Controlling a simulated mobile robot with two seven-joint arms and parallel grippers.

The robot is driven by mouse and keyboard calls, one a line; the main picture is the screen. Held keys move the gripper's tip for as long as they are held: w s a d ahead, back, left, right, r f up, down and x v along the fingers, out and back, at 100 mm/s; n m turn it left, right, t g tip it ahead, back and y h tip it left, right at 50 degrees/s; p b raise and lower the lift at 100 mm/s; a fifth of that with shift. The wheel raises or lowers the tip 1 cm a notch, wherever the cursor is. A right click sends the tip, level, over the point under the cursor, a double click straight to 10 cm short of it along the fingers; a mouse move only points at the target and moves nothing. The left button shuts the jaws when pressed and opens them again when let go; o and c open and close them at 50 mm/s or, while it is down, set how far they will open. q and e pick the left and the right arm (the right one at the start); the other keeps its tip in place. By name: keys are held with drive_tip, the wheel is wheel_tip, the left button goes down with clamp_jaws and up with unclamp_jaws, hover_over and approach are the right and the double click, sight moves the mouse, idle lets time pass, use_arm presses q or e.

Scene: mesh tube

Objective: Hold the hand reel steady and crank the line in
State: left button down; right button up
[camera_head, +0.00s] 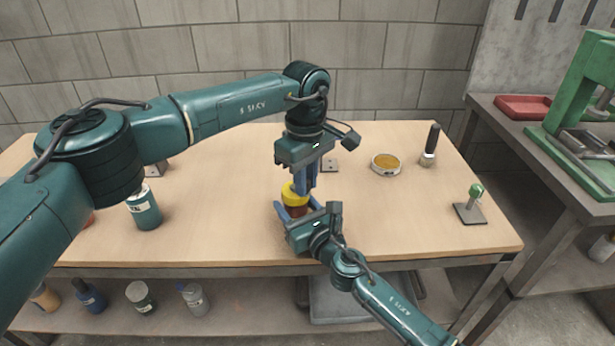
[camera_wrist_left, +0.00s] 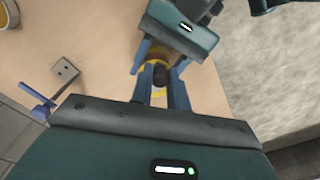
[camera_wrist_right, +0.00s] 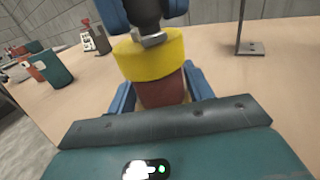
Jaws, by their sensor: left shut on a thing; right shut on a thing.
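The hand reel stands upright near the table's front middle. Its yellow rim (camera_head: 294,194) sits on a reddish-brown body (camera_wrist_right: 163,90). My right gripper (camera_head: 297,211) reaches in from the front and is shut on the brown body, with a blue finger on each side in the right wrist view. My left gripper (camera_head: 305,180) points down from above. Its blue fingers are shut on the dark crank knob (camera_wrist_right: 143,14) over the yellow rim. The knob also shows between the fingers in the left wrist view (camera_wrist_left: 161,75). The line cannot be made out.
A round tin (camera_head: 386,165), a black-handled tool (camera_head: 432,145) and a green-topped stand (camera_head: 473,207) are on the right. A small grey plate (camera_head: 330,166) lies behind the reel. A green can (camera_head: 144,208) stands left, below my left arm. The table (camera_head: 225,220) is clear left of the reel.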

use_arm(q)
drive_tip(key=shift+a+m, duration=0.1)
drive_tip(key=shift+m, duration=0.3)
use_arm(e)
drive_tip(key=shift+f, duration=0.1)
use_arm(q)
drive_tip(key=c, duration=1.3)
unclamp_jaws()
drive_tip(key=shift+s, duration=0.1)
drive_tip(key=shift+c, duration=0.2)
drive_tip(key=shift+r, duration=0.15)
wheel_tip(320, 180, up, 12)
use_arm(e)
drive_tip(key=o, duration=1.1)
drive_tip(key=shift+o, duration=0.2)
drive_tip(key=shift+s, duration=0.1)
